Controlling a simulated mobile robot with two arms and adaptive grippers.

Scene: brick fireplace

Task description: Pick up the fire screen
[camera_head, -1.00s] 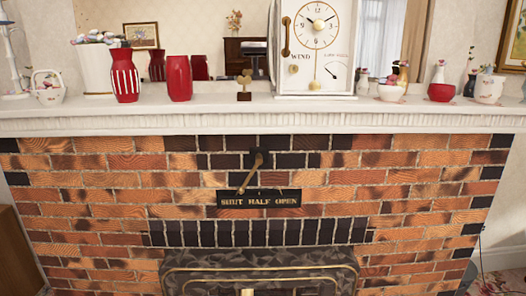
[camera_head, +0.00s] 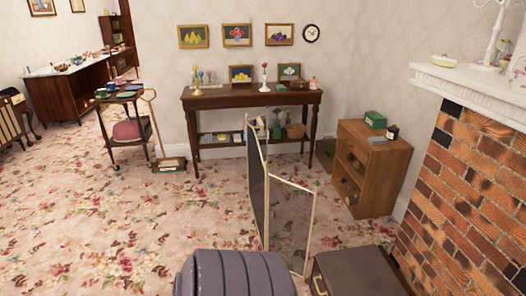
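The fire screen (camera_head: 289,222) stands upright on the carpet in the middle of the head view. It has dark see-through mesh panels in thin cream frames, folded at an angle to each other. Its near lower edge comes close to a grey ribbed rounded object and a brown box-like piece at the bottom of the view. Neither of my grippers is in view.
A brown box-like piece (camera_head: 357,273) and a grey ribbed rounded object (camera_head: 240,273) fill the bottom edge. A wooden drawer cabinet (camera_head: 372,172) and the brick fireplace (camera_head: 470,205) stand right. A console table (camera_head: 250,98) stands behind. The flowered carpet at left is open.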

